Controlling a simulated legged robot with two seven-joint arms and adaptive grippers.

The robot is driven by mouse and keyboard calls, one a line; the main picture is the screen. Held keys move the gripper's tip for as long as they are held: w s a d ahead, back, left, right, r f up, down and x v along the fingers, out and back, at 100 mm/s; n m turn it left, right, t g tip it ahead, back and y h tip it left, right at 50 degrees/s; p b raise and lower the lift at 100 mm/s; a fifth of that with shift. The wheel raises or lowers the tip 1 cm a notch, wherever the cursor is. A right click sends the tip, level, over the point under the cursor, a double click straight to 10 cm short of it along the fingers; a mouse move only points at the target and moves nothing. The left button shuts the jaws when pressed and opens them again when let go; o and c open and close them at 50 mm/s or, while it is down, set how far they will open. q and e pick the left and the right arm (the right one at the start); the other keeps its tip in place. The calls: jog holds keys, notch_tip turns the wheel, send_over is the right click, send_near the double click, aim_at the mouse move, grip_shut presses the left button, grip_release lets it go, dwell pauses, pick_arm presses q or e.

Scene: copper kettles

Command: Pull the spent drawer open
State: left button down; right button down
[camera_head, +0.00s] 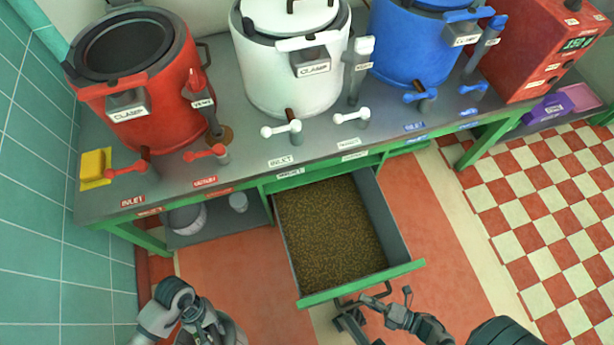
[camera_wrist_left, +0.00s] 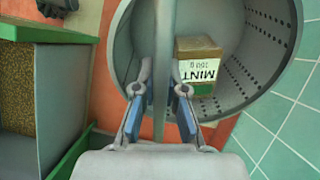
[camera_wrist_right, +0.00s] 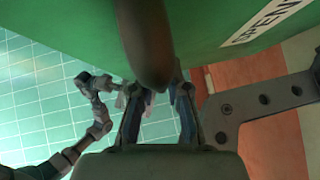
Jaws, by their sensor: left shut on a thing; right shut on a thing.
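The spent drawer (camera_head: 395,225) stands pulled out from under the green-framed counter, nearly filled with brown grains. Its green front (camera_head: 362,283) faces me. My right gripper (camera_head: 358,303) is at that front; in the right wrist view it (camera_wrist_right: 155,98) is shut on the drawer's brown handle (camera_wrist_right: 146,45), beside a partly visible label (camera_wrist_right: 272,20). My left gripper (camera_head: 198,318) is low at the left, apart from the drawer. In the left wrist view it (camera_wrist_left: 160,92) is shut on a grey perforated basket (camera_wrist_left: 262,105), gripping its thin upright edge or handle. A MINT packet (camera_wrist_left: 200,68) lies inside the basket.
Red (camera_head: 150,100), white (camera_head: 285,75) and blue (camera_head: 412,50) kettles stand on the grey counter with valve handles along its front. A yellow sponge (camera_head: 95,166) lies at its left end. Pots stand on the shelf below. Checkered floor (camera_head: 550,190) at right is clear.

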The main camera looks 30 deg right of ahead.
jog(key=c, duration=1.2)
grip_release()
jog(key=shift+s+d+f, duration=0.1)
jog(key=shift+f, duration=0.1)
jog(key=shift+o, duration=0.3)
jog(key=shift+r, duration=0.1)
jog(key=v, duration=1.1)
jog(key=shift+s+d, duration=0.3)
